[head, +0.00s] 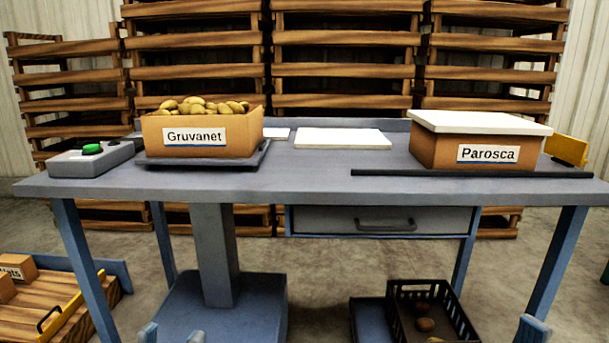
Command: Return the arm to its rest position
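My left gripper (172,336) shows only as two blue-grey fingertips at the bottom edge, left of centre. The tips stand apart with nothing seen between them, below and in front of the grey table (310,185). A blue-grey piece of what looks like my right gripper (532,329) shows at the bottom edge on the right. The rest of it is out of frame, so its opening cannot be told. Both are clear of the tabletop and the boxes on it. Most of both arms is hidden.
On the table are an open box marked Gruvanet (245,138) full of potatoes, a green-button box (90,160), a white lid (342,138), a lidded Parosca box (440,150) and a dark bar (470,174). A black crate (393,310) holding potatoes stands below.

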